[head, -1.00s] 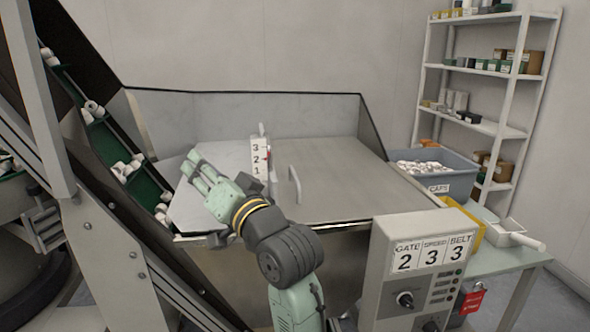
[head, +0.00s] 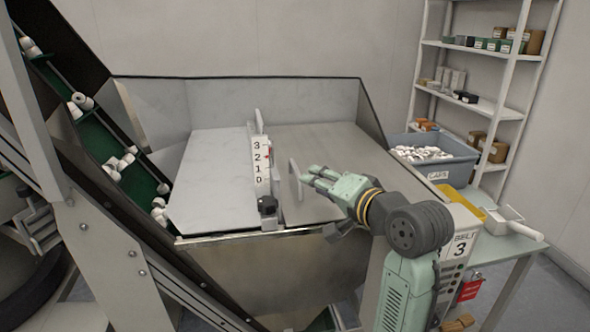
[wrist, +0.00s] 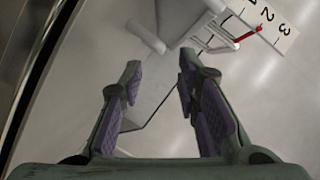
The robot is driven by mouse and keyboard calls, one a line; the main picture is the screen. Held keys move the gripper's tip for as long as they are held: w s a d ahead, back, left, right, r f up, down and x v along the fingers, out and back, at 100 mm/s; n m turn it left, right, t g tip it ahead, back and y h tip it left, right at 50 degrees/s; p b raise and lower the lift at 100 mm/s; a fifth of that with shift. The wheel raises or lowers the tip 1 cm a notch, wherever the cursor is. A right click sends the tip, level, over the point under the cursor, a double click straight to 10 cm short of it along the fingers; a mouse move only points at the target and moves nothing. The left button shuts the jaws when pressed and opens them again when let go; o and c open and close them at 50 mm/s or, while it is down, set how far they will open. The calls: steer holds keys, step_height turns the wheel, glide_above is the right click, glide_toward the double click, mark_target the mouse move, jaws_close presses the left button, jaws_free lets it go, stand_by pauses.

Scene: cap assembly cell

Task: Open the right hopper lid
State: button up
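The right hopper lid (head: 335,145) is a grey metal panel lying flat over the right side of the hopper, right of an upright numbered scale (head: 261,165). A pale bar handle (head: 294,181) stands on the lid near its left edge. My gripper (head: 309,176) is just right of the handle, low over the lid, with its fingers pointing left. In the wrist view my gripper's purple-padded fingers (wrist: 158,80) are apart. The scale also shows at the top right of the wrist view (wrist: 265,22).
A paler left panel (head: 210,175) lies left of the scale. A conveyor (head: 120,160) with white caps climbs at the left. A grey caps bin (head: 445,170) and a table (head: 520,250) stand at the right. My arm partly hides the control box (head: 462,245).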

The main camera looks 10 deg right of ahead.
mark_target(298, 172)
steer(key=p+x, duration=0.2)
steer(key=x, duration=0.7)
steer(key=shift+c, duration=0.2)
jaws_close()
stand_by(0.5)
